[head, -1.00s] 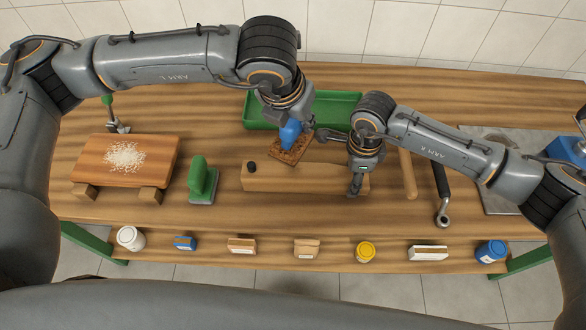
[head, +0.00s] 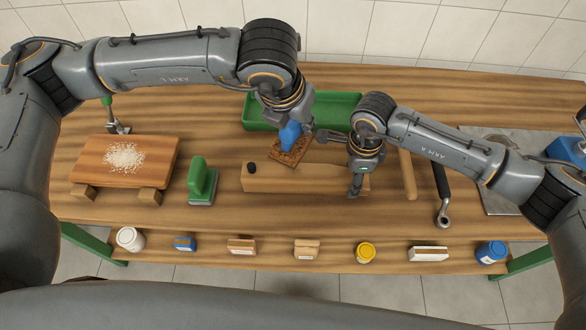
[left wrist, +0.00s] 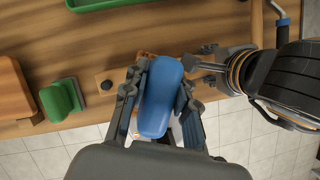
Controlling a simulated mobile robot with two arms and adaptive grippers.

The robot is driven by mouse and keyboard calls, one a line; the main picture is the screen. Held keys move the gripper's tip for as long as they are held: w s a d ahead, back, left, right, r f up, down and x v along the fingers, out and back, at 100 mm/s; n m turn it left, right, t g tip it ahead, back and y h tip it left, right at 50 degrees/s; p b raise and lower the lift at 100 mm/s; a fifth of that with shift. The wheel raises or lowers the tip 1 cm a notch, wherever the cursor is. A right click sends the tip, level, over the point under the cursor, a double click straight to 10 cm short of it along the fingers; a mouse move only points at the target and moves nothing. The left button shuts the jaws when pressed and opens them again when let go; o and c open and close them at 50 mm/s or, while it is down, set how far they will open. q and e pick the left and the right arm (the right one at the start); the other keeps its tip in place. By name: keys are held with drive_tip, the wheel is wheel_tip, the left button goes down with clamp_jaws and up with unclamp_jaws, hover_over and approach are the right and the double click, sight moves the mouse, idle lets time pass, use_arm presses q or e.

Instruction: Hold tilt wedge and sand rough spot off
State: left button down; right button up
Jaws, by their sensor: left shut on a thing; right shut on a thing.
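A long pale wooden wedge (head: 275,180) with a dark knob (head: 252,169) at its left end lies across the middle of the bench. My right gripper (head: 356,186) is shut on its right end. My left gripper (head: 291,124) is shut on the blue handle (head: 290,134) of a sanding block. Its brown speckled pad (head: 289,154) sits at the wedge's back edge; I cannot tell whether they touch. The blue handle (left wrist: 160,98) fills the jaws in the left wrist view. No rough spot can be made out on the wedge.
A green-handled block (head: 202,182) stands left of the wedge. Further left, a board (head: 160,160) with pale grains rests on wooden supports. A green tray (head: 338,108) lies behind. A wooden rod (head: 407,175) and a dark-handled tool (head: 441,185) lie right. Several small items line the lower shelf.

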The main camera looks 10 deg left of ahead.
sight(368, 179)
drive_tip(key=o, duration=1)
drive_tip(key=shift+w+a+r, duration=0.1)
drive_tip(key=shift+a+r, duration=0.2)
drive_tip(key=shift+a, duration=0.1)
drive_tip(key=shift+o, duration=0.2)
drive_tip(key=shift+w+d+f, duration=0.1)
drive_tip(key=shift+d, duration=1)
drive_tip(key=shift+w+d+f, duration=0.1)
drive_tip(key=shift+d, duration=1)
drive_tip(key=shift+d+r, duration=0.1)
drive_tip(key=shift+r, duration=0.35)
drive_tip(key=shift+s+r, duration=0.1)
drive_tip(key=shift+r, duration=2.95)
